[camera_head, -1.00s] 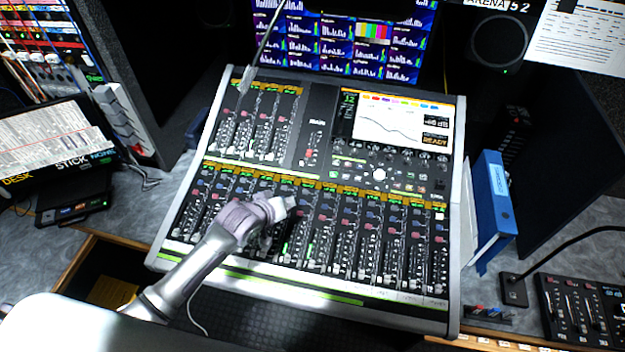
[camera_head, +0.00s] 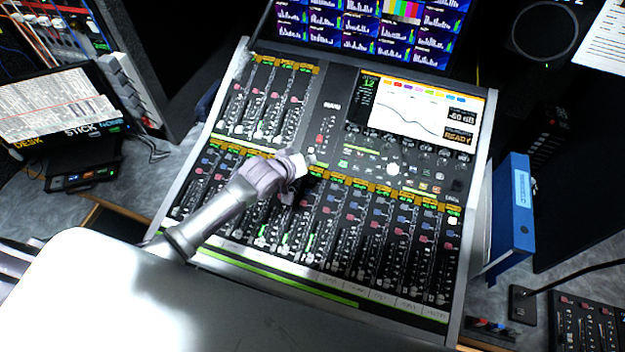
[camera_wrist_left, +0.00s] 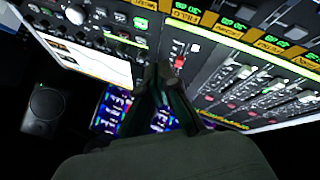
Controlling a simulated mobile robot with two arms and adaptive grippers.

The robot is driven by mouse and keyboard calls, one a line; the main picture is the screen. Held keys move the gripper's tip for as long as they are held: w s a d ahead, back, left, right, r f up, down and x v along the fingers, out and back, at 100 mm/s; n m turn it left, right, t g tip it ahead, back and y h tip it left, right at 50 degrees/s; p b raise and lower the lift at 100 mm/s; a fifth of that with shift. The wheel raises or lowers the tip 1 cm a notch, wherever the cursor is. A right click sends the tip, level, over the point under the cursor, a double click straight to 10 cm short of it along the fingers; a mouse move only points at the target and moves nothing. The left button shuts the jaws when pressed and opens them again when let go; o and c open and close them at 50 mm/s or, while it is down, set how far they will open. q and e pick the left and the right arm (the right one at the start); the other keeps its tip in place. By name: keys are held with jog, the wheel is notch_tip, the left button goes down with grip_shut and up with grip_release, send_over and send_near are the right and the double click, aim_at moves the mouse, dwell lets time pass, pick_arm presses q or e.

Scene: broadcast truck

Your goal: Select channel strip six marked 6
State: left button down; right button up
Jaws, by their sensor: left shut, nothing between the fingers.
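The mixing console (camera_head: 480,200) fills the middle of the head view, with a lower row of channel strips under orange labels and a smaller bank at upper left. My left gripper (camera_head: 305,165) is shut and empty over the console, near the top of the lower strips, left of centre. It hides part of the strips below it, and the 6 mark cannot be read. In the left wrist view the shut fingertips (camera_wrist_left: 165,70) are close to the panel, near a red fader cap (camera_wrist_left: 179,62). Whether they touch the panel cannot be told. My right gripper does not show.
The console's screen (camera_head: 410,108) is right of the gripper, and a monitor wall (camera_head: 365,35) stands behind. A blue binder (camera_head: 514,205) stands at the right edge. A tablet-like display (camera_head: 55,105) is at left. A small fader box (camera_head: 588,322) is at lower right.

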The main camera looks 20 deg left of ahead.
pick_arm(q)
jog(key=b, duration=0.7)
send_over(310, 185)
notch_tip(310, 185, down, 7)
jog(key=shift+a+r, duration=0.1)
jog(key=shift+r, duration=0.05)
jog(key=shift+w+f, duration=0.1)
jog(key=shift+f, duration=0.6)
jog(key=shift+f+b, duration=0.3)
jog(key=shift+f, duration=0.1)
jog(key=shift+w+f, duration=0.1)
jog(key=shift+f, duration=0.3)
dwell(0.7)
dwell(0.4)
jog(key=shift+r+p, duration=0.8)
jog(key=shift+r, duration=0.1)
